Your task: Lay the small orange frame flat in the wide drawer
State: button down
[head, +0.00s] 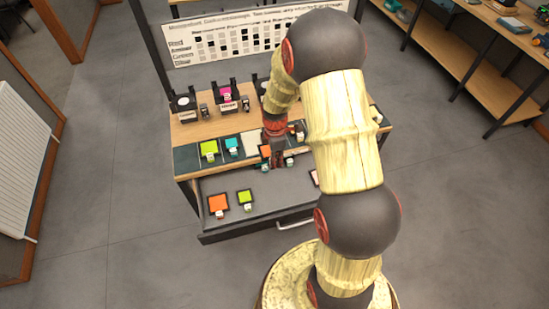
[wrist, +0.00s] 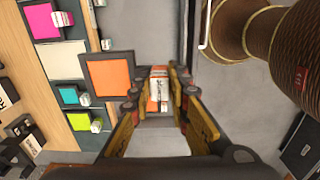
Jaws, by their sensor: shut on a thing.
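My gripper (head: 277,158) is shut on the tab of the small orange frame (head: 266,151), an orange square with a dark border. In the wrist view the frame (wrist: 110,73) reaches out to the left of the fingers (wrist: 158,92), and its pale labelled tab (wrist: 158,88) sits between them. The frame appears held above the back part of the wide drawer (head: 282,203), near the cabinet top's front edge. The drawer is pulled open, and its grey floor also shows in the wrist view (wrist: 145,35). The frame's exact height is hard to tell.
A larger orange frame (head: 218,203) and a lime frame (head: 245,197) lie in the drawer's left part. A pinkish thing (head: 314,177) shows at right, partly behind my arm. Lime (head: 209,148) and teal (head: 232,145) frames lie on the cabinet top. The drawer's middle is clear.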

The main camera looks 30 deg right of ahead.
jog(key=shift+f+b, duration=9)
jog(key=shift+f, duration=5.8)
jog(key=shift+d, duration=0.2)
jog(key=shift+s+f+b, duration=0.1)
jog(key=shift+f+b, duration=0.6)
jog(key=shift+f, duration=0.55)
jog(key=c, duration=1.7)
grip_release()
jog(key=shift+c, duration=0.2)
jog(key=shift+o, duration=0.6)
jog(key=shift+r, duration=0.1)
notch_tip(320, 180, up, 19)
jog(key=p, duration=0.5)
